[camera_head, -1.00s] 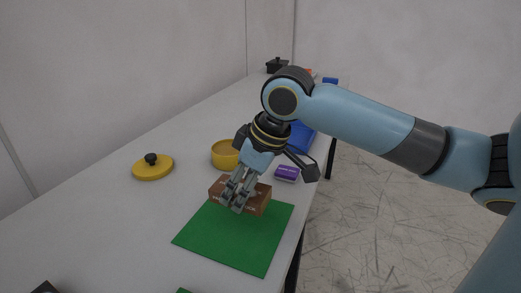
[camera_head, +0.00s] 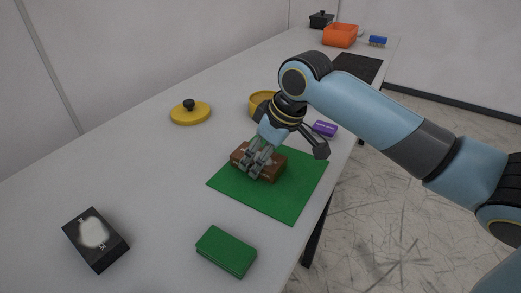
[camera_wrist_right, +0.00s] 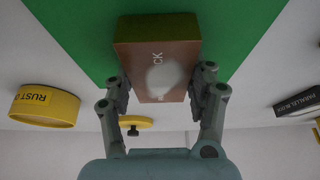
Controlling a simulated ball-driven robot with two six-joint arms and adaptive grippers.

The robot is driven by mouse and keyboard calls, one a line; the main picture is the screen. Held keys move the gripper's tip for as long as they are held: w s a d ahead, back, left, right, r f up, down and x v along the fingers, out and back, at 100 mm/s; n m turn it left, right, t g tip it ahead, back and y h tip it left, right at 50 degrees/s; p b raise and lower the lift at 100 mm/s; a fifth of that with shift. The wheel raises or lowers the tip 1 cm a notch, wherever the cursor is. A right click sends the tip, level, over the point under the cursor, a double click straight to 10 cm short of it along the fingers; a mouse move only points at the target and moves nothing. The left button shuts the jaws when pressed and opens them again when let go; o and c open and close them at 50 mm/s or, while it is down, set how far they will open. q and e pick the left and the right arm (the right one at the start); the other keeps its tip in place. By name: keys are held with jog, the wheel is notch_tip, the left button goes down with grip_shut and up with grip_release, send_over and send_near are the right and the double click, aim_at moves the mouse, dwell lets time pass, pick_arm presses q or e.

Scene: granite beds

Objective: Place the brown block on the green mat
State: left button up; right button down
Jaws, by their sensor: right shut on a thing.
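The brown block (camera_head: 278,164) is at the far-left part of the green mat (camera_head: 289,195) in the head view. My right gripper (camera_head: 258,166) is shut on it, with one finger on each side. In the right wrist view the brown block (camera_wrist_right: 160,72) sits between the fingertips of the right gripper (camera_wrist_right: 158,92), with the green mat (camera_wrist_right: 240,35) behind it. Whether the block touches the mat or is slightly above it I cannot tell. My left gripper is not in view.
A green block (camera_head: 226,251) and a black box (camera_head: 95,240) lie near the front. An orange bin (camera_head: 340,35), black pot (camera_head: 321,19) and blue object (camera_head: 378,41) stand far back.

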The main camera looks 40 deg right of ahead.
jog(key=shift+w, duration=0.1)
jog(key=shift+c, duration=2.1)
grip_release()
jog(key=p+v, duration=0.2)
jog(key=v, duration=1)
jog(key=shift+s, duration=0.2)
